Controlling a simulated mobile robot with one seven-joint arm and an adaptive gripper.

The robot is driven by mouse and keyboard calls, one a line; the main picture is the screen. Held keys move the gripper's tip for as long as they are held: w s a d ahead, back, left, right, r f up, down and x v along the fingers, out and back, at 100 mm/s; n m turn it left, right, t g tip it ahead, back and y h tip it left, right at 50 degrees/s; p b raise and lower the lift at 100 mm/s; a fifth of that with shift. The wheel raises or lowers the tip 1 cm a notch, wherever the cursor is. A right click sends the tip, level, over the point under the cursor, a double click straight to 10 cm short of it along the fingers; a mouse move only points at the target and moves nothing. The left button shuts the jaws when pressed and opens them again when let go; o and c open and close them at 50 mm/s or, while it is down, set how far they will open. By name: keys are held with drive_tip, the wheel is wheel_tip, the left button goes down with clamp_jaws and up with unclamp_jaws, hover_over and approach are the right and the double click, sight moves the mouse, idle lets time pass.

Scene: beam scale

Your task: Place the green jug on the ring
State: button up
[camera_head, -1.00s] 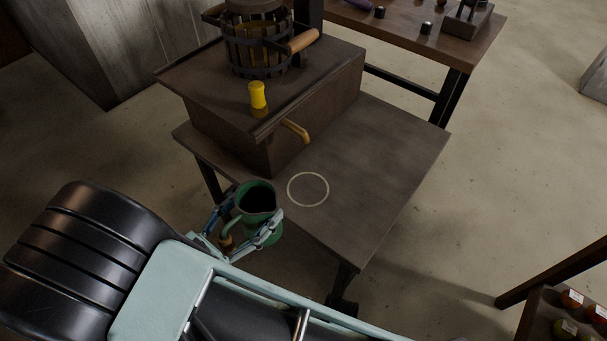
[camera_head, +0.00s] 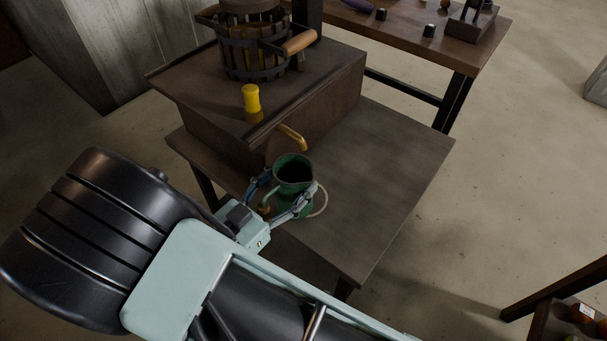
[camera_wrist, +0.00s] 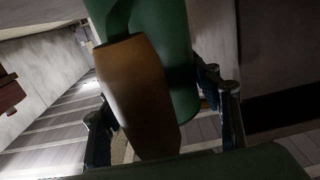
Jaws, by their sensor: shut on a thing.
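The green jug (camera_head: 293,172) is upright in my gripper (camera_head: 283,203), which is shut on it, with a finger on each side. In the wrist view the jug's green body (camera_wrist: 160,25) and brown handle part (camera_wrist: 138,95) fill the middle between my fingers. The pale ring (camera_head: 321,201) lies on the lower tabletop. The jug and gripper cover most of the ring, and only its right edge shows. The jug appears over the ring's left part; I cannot tell whether its base touches the table.
A yellow-brown spout (camera_head: 291,136) juts out just behind the jug. A slatted press basket (camera_head: 252,50) stands on the block. The tabletop (camera_head: 385,170) to the right is clear.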

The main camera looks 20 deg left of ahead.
drive_tip(key=shift+w+d, duration=0.2)
drive_tip(key=shift+w, duration=0.35)
drive_tip(key=w, duration=0.1)
drive_tip(key=w+b, duration=0.1)
drive_tip(key=w+d+f, duration=0.1)
drive_tip(key=shift+w, duration=0.1)
drive_tip(key=shift+f, duration=0.2)
drive_tip(key=shift+f+b, duration=0.2)
drive_tip(key=shift+b, duration=0.15)
drive_tip(key=o, duration=1.5)
drive_tip(key=shift+a, duration=0.1)
drive_tip(key=shift+r, duration=0.1)
